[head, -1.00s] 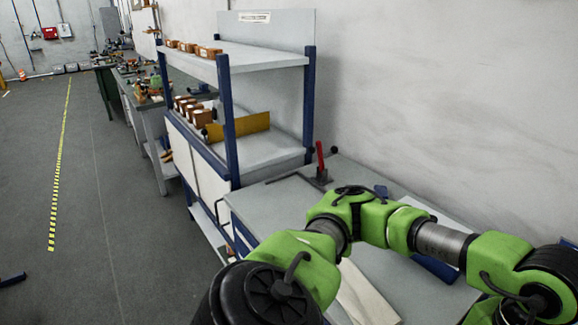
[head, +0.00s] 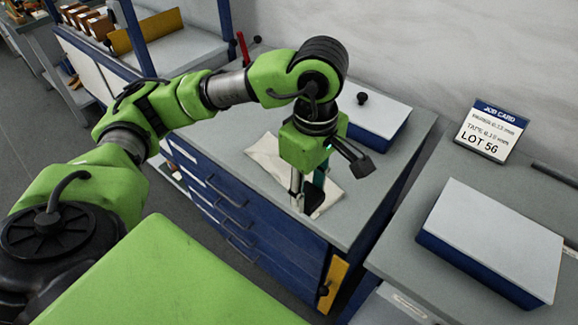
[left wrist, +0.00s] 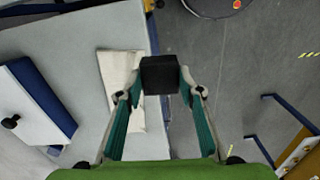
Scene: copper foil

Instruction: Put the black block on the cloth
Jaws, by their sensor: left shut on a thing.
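The black block (left wrist: 160,74) is held between the fingertips of my left gripper (left wrist: 160,84) in the left wrist view. In the head view my left gripper (head: 306,190) points down over the workbench, with the dark block (head: 314,197) at its tips. The cream cloth (head: 264,153) lies flat on the bench under and beside the gripper, partly hidden by it. In the left wrist view the cloth (left wrist: 116,72) shows just left of the block, whose left side overlaps it in the picture. I cannot tell the block's height above it. My right gripper is out of view.
A blue box with a grey lid (head: 368,114) stands behind the gripper on the bench. A second lidded box (head: 492,238) and a job card (head: 490,131) are on the right-hand bench. A red-handled tool (head: 243,48) stands at the back. The bench's front edge is near the cloth.

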